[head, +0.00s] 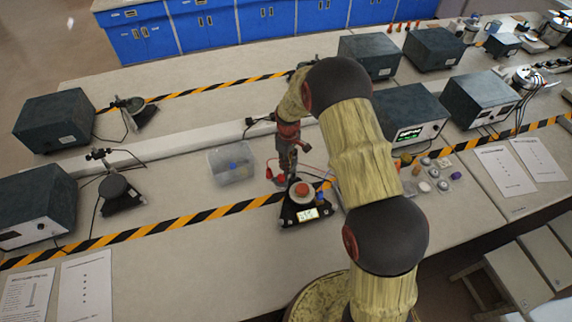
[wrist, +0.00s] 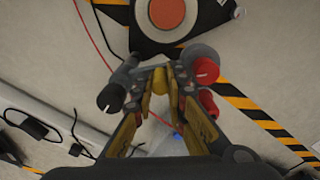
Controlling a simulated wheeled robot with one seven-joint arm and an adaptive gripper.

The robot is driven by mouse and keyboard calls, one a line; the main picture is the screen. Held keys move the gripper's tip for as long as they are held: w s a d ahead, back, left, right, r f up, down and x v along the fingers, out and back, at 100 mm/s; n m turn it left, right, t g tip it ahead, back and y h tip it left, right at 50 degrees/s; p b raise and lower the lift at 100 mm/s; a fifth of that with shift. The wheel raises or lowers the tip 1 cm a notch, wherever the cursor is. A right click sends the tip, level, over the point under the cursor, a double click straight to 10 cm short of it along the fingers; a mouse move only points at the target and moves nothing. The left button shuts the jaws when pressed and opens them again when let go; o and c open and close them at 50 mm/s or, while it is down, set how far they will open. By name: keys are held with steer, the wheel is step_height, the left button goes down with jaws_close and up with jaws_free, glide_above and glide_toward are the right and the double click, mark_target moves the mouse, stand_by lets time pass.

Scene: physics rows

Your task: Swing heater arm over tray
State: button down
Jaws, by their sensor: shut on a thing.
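My gripper (wrist: 160,90) points down just beside a black base (head: 306,214) with a lit display. A grey cylinder with a red end (wrist: 205,70) lies right of the fingertips, and a dark cylinder (wrist: 112,97) lies left. A round pale tray (head: 293,191) with an orange-red disc (wrist: 167,14) on it sits on the base, ahead of the fingertips. In the head view my gripper partly hides this spot.
A clear bin (head: 232,161) with a blue item stands to the left. A meter box (head: 410,117) and several small pots (head: 424,187) are to the right. Red wires (wrist: 92,28) run beside the gripper.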

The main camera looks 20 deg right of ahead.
steer(key=shift+s+d+n+b, duration=0.25)
steer(key=shift+d+n+b, duration=0.35)
steer(key=shift+n, duration=0.75)
steer(key=shift+s+d+n+b, duration=0.3)
steer(key=shift+d+n, duration=0.35)
steer(key=shift+n, duration=0.75)
steer(key=shift+s+d+n+b, duration=0.2)
steer(key=shift+d+n+b, duration=0.4)
steer(key=shift+n, duration=0.75)
steer(key=shift+d+n, duration=0.15)
steer(key=shift+n, duration=0.15)
steer(key=c, duration=2.1)
jaws_free()
steer(key=shift+o, duration=0.2)
step_height(320, 180, up, 12)
